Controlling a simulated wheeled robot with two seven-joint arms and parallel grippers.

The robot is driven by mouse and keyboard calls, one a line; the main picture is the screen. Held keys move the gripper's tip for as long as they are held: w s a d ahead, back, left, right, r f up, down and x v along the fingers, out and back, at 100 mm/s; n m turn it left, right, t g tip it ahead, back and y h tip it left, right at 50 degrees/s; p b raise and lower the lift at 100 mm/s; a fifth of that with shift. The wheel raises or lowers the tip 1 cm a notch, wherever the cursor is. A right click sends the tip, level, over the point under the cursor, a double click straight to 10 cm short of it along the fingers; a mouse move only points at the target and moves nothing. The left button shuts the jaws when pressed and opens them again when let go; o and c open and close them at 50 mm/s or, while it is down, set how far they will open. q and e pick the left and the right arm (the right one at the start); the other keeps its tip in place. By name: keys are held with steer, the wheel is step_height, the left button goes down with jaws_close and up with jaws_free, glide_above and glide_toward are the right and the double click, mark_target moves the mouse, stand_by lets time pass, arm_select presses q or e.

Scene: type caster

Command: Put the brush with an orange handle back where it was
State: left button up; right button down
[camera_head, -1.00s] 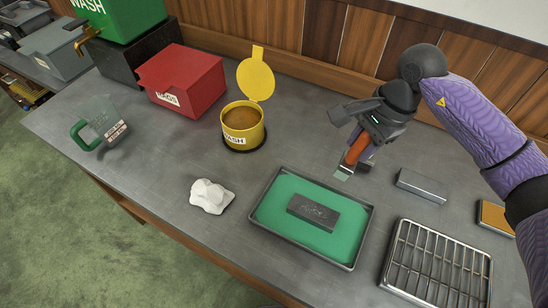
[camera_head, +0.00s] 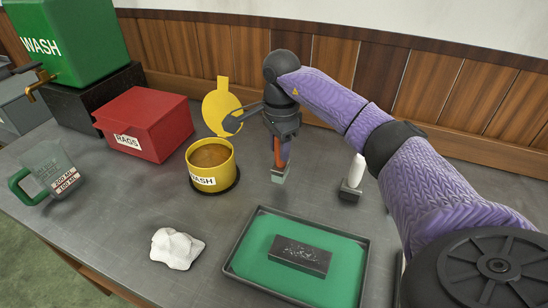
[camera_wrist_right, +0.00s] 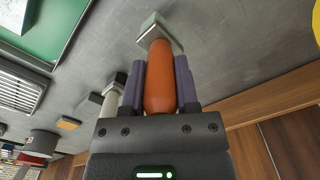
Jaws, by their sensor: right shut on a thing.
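The orange-handled brush (camera_head: 277,154) is upright in my right gripper (camera_head: 282,150), bristle end down, close above the grey bench; I cannot tell whether it touches. The right wrist view shows its orange handle (camera_wrist_right: 160,76) between the two purple fingers, with the pale square brush head (camera_wrist_right: 159,32) beyond the fingertips. The brush is right of the yellow WASH can (camera_head: 211,168) with its raised lid, and behind the green-lined tray (camera_head: 242,262). My left gripper is not in view.
A white-handled brush (camera_head: 355,173) stands to the right, near my right arm. A red RAGS box (camera_head: 146,122), a measuring jug (camera_head: 50,173) and a white crumpled cloth (camera_head: 176,248) are to the left. The tray holds a dark block (camera_head: 299,255).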

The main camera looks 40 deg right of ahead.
mark_target(279, 165)
step_height(279, 165, down, 3)
steer(key=shift+f+b, duration=0.1)
steer(key=shift+b, duration=0.2)
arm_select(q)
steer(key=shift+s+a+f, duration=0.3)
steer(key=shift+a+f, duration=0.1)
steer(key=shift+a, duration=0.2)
arm_select(e)
steer(key=shift+c, duration=1.8)
jaws_free()
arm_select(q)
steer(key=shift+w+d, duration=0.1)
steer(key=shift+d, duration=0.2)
arm_select(e)
step_height(279, 165, up, 12)
steer(key=p, duration=0.3)
steer(key=shift+f, duration=0.2)
steer(key=shift+r, duration=0.35)
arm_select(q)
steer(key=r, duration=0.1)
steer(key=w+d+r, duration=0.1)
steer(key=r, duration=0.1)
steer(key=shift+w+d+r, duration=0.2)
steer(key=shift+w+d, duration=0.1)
